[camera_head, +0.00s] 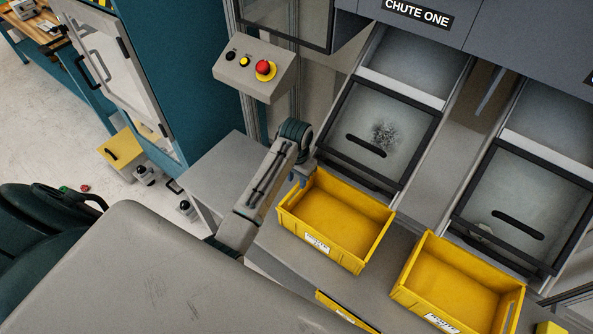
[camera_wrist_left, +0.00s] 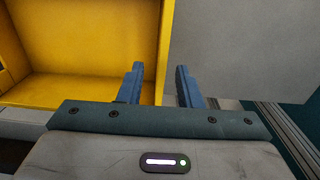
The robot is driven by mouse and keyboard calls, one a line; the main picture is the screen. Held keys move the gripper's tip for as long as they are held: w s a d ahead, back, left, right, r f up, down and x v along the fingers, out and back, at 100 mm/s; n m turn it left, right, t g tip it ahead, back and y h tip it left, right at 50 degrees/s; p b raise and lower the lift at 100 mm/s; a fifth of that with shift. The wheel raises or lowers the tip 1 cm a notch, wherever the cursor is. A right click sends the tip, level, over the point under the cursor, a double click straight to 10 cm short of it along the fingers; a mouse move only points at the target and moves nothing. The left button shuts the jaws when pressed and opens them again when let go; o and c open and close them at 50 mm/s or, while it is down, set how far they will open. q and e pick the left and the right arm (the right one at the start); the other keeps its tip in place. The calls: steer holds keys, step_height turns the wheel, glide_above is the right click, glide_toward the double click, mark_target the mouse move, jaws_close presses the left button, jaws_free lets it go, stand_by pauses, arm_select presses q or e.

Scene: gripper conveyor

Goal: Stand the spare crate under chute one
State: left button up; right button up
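An empty yellow crate (camera_head: 335,213) stands upright on the grey ledge below chute one (camera_head: 380,128), which carries the sign CHUTE ONE (camera_head: 417,13). My left gripper (camera_head: 301,176) is at the crate's left end wall. In the left wrist view its two blue fingers (camera_wrist_left: 159,85) are apart, one on each side of the wall of the yellow crate (camera_wrist_left: 85,45), with gaps showing beside it. A second empty yellow crate (camera_head: 457,283) stands to the right, below the neighbouring chute (camera_head: 525,205). My right gripper is not in view.
A control box (camera_head: 255,72) with a red button is above the left arm. A grey surface (camera_head: 215,170) lies left of the crate. Another yellow edge (camera_head: 345,312) shows lower, in front of the ledge. A narrow gap separates the two crates.

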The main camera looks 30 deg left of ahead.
arm_select(q)
steer(key=shift+r+b, duration=0.45)
steer(key=shift+r, duration=2.2)
steer(key=shift+w, duration=0.1)
